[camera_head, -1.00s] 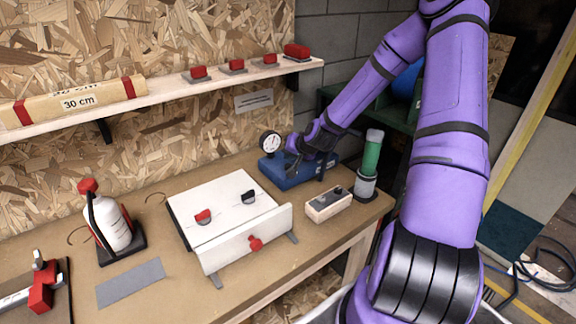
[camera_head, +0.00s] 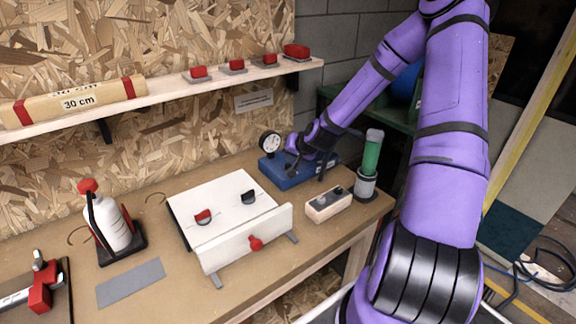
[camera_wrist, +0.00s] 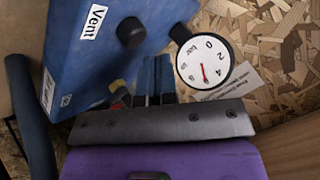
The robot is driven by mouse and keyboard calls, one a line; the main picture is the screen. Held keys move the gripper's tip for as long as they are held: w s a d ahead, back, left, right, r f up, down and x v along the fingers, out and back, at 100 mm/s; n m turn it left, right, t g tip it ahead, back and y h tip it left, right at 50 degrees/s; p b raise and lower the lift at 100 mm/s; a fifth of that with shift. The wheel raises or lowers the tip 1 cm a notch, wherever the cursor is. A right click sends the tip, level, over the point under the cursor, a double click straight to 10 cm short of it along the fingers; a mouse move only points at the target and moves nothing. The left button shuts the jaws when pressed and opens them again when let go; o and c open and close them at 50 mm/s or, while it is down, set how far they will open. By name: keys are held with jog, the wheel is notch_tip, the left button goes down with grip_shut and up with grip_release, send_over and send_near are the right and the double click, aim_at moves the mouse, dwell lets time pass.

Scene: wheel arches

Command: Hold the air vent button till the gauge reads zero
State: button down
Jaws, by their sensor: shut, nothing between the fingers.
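The blue vent box (camera_head: 290,177) stands at the back right of the bench. In the wrist view the blue box (camera_wrist: 88,50) carries a "Vent" label, with a round black button (camera_wrist: 131,32) beside it. The white gauge (camera_head: 270,143) stands at the box's left end; in the wrist view the gauge dial (camera_wrist: 203,62) has its red needle near 6, away from 0. My gripper (camera_head: 294,155) is shut and empty over the box. In the wrist view my fingertips (camera_wrist: 153,60) appear just below the button, apart from it in the picture.
A white panel with red and black knobs (camera_head: 222,212) is in front. A shelf (camera_head: 170,90) runs above.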

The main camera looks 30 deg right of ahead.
jog(key=shift+f, duration=0.1)
dwell(0.5)
jog(key=shift+f, duration=0.3)
jog(key=shift+f, duration=0.5)
dwell(0.8)
jog(key=shift+r, duration=0.15)
dwell(1.8)
jog(key=shift+r, duration=0.75)
jog(key=shift+r, duration=2.55)
